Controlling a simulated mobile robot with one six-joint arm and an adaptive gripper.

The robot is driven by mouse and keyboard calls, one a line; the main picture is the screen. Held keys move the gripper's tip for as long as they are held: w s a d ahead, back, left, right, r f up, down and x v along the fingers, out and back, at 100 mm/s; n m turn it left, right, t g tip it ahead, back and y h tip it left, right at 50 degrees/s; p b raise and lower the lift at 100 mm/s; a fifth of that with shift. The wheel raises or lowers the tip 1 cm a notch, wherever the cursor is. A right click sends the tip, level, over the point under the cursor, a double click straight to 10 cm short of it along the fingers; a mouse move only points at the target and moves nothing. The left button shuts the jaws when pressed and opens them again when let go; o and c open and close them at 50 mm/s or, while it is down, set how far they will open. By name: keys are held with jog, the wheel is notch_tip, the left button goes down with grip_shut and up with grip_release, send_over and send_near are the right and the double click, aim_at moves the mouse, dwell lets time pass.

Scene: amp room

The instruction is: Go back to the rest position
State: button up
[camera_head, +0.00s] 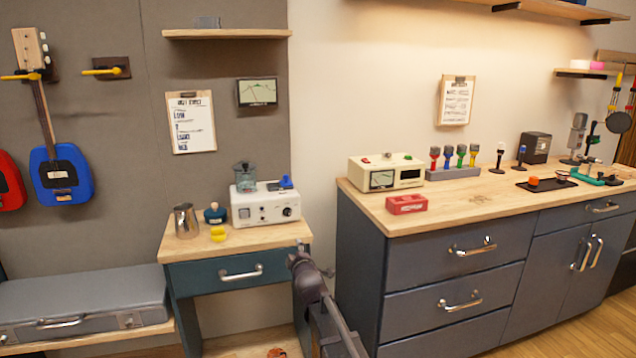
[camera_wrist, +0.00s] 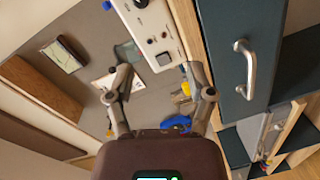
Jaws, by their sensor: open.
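My gripper (camera_wrist: 160,95) is open in the wrist view, with its two fingers spread and nothing between them. In the head view my arm rises at the lower middle, and my gripper (camera_head: 300,247) is by the right front corner of the small wooden desk (camera_head: 290,232). The desk's teal drawer (camera_head: 208,276) is shut, and its handle (camera_wrist: 246,70) shows close by on the right of the wrist view. I cannot tell from the head view whether my gripper touches the desk.
On the desk stand a white device (camera_head: 265,207), a metal pitcher (camera_head: 185,219) and a yellow object (camera_head: 218,235). A dark cabinet (camera_head: 450,255) stands right of my arm, bearing a cream meter box (camera_head: 386,172) and red box (camera_head: 407,204). A grey case (camera_head: 75,300) lies on the left.

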jog(key=s+d+f+m+g+h, duration=0.2)
jog(key=s+d+f+m+g, duration=0.2)
jog(key=s+d+f+m, duration=0.25)
jog(key=s+d+f+m+g+h, duration=0.3)
jog(key=s+d+f+g, duration=0.15)
jog(key=s+d, duration=0.4)
jog(key=s+d+f+m+g, duration=0.2)
jog(key=s+d+m+g, duration=0.2)
jog(key=s, duration=0.5)
jog(key=s+d+f+m+g, duration=0.3)
jog(key=s+d+g, duration=0.15)
jog(key=s, duration=0.55)
notch_tip(320, 180, up, 22)
jog(key=p, duration=2.2)
jog(key=shift+w+f+t+y, duration=0.15)
jog(key=shift+w+t+y, duration=0.15)
jog(key=shift+t, duration=0.1)
jog(key=shift+c, duration=0.2)
